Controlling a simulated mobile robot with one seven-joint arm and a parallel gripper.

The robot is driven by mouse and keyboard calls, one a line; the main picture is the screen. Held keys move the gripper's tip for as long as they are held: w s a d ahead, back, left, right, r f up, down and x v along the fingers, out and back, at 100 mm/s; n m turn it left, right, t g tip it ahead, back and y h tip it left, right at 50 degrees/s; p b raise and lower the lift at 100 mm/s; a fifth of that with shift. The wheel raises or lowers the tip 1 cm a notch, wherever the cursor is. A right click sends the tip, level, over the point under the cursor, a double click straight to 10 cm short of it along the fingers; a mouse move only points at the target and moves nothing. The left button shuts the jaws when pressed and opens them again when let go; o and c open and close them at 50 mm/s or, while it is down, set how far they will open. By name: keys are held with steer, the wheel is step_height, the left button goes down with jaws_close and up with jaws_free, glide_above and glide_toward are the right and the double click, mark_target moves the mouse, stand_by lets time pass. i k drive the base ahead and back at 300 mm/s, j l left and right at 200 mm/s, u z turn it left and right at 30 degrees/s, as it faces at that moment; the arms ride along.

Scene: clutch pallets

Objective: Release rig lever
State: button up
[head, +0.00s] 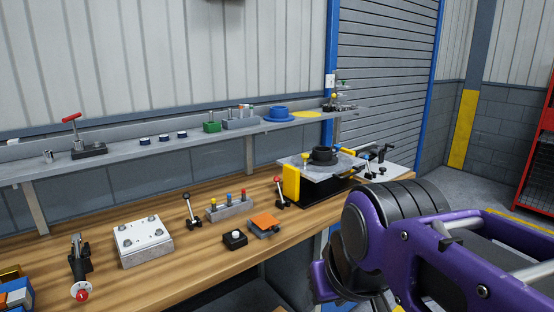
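The rig (319,168) seems to be the fixture at the right part of the bench, with a grey plate, a black base and a yellow block on its left side. A black ring-shaped part sits on its plate. A lever with a red knob (277,180) stands upright just left of the yellow block. Another upright lever (190,212) with a dark knob stands farther left. I cannot tell which lever is the rig lever. My purple arm fills the lower right, in front of the bench; I cannot make out my gripper's fingers.
A block with coloured pegs (229,208), an orange-topped block (264,224), a black button box (235,239), a metal plate block (143,241) and a red-ended clamp (79,267) stand on the wooden bench. A shelf (112,156) with small parts runs above it.

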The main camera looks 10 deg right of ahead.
mark_target(366, 157)
steer(key=z, duration=0.9)
steer(key=i+l+z, duration=0.1)
steer(key=i+l, duration=0.2)
steer(key=i, duration=0.3)
steer(key=i+l, duration=0.2)
steer(key=i, duration=0.35)
steer(key=i+l+z, duration=0.15)
steer(key=i, duration=0.45)
steer(key=i+l, duration=0.25)
steer(key=i, duration=0.35)
steer(key=l+z, duration=0.05)
